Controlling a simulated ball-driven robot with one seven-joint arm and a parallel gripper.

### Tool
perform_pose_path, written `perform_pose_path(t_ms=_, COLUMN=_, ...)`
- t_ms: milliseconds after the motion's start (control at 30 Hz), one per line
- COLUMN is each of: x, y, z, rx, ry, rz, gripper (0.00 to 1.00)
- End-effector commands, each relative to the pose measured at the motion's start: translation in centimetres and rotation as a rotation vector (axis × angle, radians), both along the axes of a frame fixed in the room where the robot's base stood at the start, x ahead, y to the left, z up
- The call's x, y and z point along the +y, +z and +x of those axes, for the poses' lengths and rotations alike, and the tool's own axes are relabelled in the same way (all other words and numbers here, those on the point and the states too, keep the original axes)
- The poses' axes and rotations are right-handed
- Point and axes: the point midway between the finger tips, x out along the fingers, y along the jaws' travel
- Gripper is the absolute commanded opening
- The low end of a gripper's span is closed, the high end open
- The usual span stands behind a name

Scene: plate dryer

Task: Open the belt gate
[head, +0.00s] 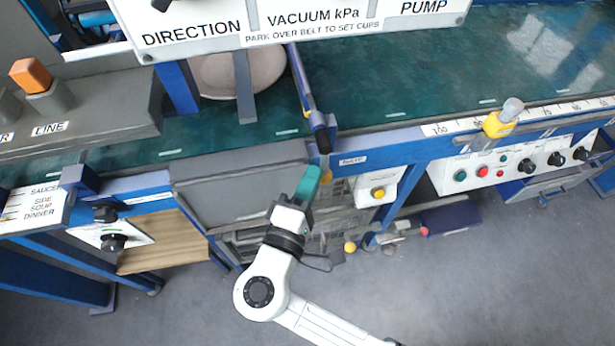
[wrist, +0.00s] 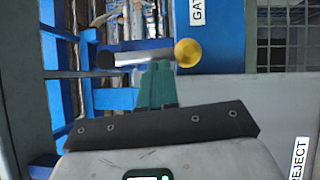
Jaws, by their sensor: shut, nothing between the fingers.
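The belt gate (head: 303,90) is a thin blue bar lying over the green belt, with a black part near the belt's front edge. A yellow knob (head: 326,176) is just below that end. The wrist view shows a short metal handle (wrist: 135,57) with a black end and a yellow ball (wrist: 188,52), beside a partly cut-off label starting "GAT" (wrist: 197,10). My gripper (head: 314,176) has teal fingers held together, empty, just left of the knob. In the wrist view the fingertips (wrist: 160,66) overlap the handle; I cannot tell whether they touch it.
A pale plate (head: 215,75) sits on the green belt (head: 400,75) behind the gate, partly hidden by the sign panel. A grey panel (head: 240,185) is left of my gripper. A yellow button box (head: 378,193) is to the right. Open floor (head: 480,290) lies front right.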

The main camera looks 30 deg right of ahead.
Motion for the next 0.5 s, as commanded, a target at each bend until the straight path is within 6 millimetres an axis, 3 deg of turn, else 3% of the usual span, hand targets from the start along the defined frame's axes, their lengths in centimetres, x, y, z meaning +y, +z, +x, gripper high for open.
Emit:
perform_pose_path(t_ms=267, x=-1.1, y=-0.3, z=-0.3, rx=0.038, ry=-0.012, rz=-0.108, gripper=0.00)
perform_pose_path(t_ms=500, x=-2.5, y=-0.6, z=-0.8, rx=0.102, ry=-0.012, rz=-0.303, gripper=0.00)
